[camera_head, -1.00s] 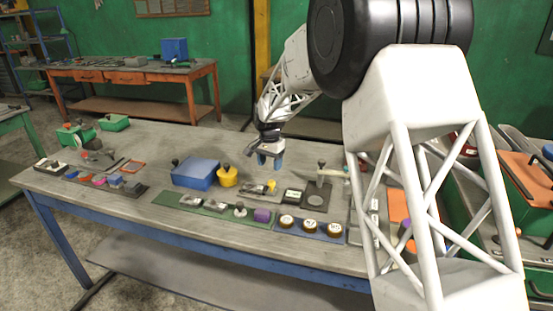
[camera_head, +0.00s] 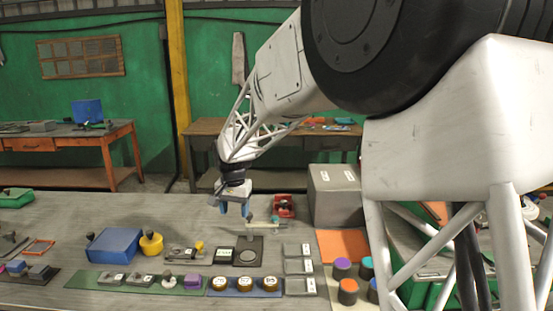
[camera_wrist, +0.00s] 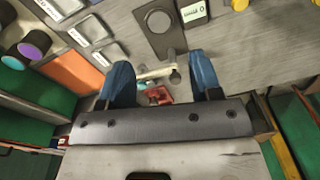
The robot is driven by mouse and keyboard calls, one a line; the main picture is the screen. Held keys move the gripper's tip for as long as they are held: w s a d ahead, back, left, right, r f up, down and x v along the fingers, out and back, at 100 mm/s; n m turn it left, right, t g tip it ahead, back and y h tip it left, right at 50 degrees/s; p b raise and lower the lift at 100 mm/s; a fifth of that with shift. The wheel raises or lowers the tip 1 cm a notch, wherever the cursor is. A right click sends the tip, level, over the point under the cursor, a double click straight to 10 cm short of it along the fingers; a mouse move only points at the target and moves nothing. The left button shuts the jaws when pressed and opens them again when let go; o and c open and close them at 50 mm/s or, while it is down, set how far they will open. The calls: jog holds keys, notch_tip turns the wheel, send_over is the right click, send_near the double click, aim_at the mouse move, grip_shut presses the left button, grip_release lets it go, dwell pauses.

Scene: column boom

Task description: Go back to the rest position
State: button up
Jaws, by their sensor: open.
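My gripper (camera_head: 234,208) hangs above the back part of the workbench (camera_head: 60,215), its blue fingers spread apart with nothing between them. In the wrist view the two blue fingers (camera_wrist: 163,85) are wide apart, and the bench below shows between and beyond them. A small stand with a pale arm and dark post (camera_head: 262,228) is below and to the right of the fingers. It also shows in the wrist view (camera_wrist: 157,73), past the gap between the fingers. A red object (camera_head: 284,206) lies behind it and shows between the fingers in the wrist view (camera_wrist: 158,95).
A blue box (camera_head: 115,245) and yellow pot (camera_head: 152,244) stand left. Three gold-topped discs (camera_head: 244,284) sit on a blue strip in front. A grey box (camera_head: 335,195), an orange mat (camera_head: 343,246) and coloured-topped cylinders (camera_head: 348,291) are at right. Space above the bench's left half is clear.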

jog(key=s+d+r+n+t, duration=0.1)
jog(key=s+d+r, duration=0.3)
jog(key=s+d, duration=0.6)
jog(key=s+d+r, duration=0.4)
jog(key=s+d, duration=0.5)
jog(key=d, duration=0.1)
jog(key=s+d+f, duration=0.1)
jog(key=s+d, duration=0.2)
jog(key=s, duration=0.5)
jog(key=s+d+f, duration=0.1)
jog(key=s+d, duration=0.3)
jog(key=s, duration=0.4)
jog(key=s+d+f+n+t, duration=0.1)
jog(key=s+d+f, duration=0.1)
jog(key=s+d, duration=0.2)
jog(key=s, duration=0.3)
jog(key=shift+s, duration=0.4)
